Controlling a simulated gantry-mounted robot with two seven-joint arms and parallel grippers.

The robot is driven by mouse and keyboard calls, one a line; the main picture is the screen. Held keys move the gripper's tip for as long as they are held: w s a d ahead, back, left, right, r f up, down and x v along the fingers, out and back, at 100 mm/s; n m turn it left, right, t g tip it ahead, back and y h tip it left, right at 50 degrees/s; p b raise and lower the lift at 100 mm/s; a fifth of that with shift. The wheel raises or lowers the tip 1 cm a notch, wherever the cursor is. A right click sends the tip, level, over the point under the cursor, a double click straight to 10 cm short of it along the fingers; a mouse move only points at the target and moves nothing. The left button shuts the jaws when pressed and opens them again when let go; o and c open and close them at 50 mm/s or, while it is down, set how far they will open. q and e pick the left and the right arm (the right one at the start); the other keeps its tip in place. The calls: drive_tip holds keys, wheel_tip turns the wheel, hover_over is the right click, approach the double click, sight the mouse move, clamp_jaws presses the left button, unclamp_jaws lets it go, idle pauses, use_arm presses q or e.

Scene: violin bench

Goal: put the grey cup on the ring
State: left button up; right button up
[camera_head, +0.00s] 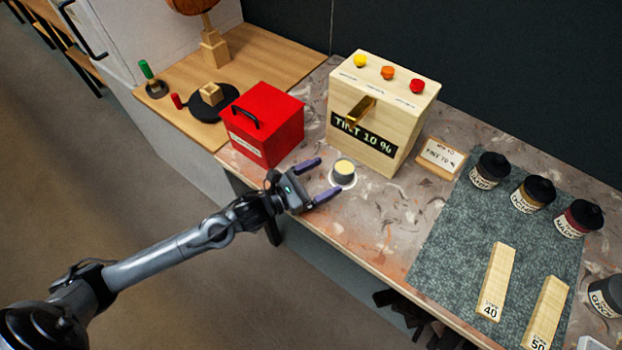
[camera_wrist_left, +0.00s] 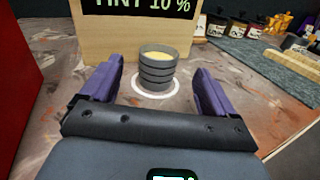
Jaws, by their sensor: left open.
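The grey cup (camera_head: 344,169) stands upright on the bench in front of the wooden dispenser box, with pale yellow contents. It also shows in the left wrist view (camera_wrist_left: 157,72). The white ring (camera_head: 341,184) is around the cup's base, and the cup stands within it; its near arc shows in the wrist view (camera_wrist_left: 155,95). My left gripper (camera_head: 326,179) is open, its two purple fingers pointing toward the cup with one on either side of the line to it. In the wrist view the cup is centred beyond the fingertips, not gripped. My right gripper is not in view.
The dispenser box (camera_head: 372,127) with a brass spout and coloured buttons stands just behind the cup. A red box (camera_head: 266,127) is close on the left. A green mat (camera_head: 447,235) with jars and wooden blocks lies right. Bare bench lies right of the cup.

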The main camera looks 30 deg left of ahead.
use_arm(q)
drive_tip(key=shift+v, duration=1.5)
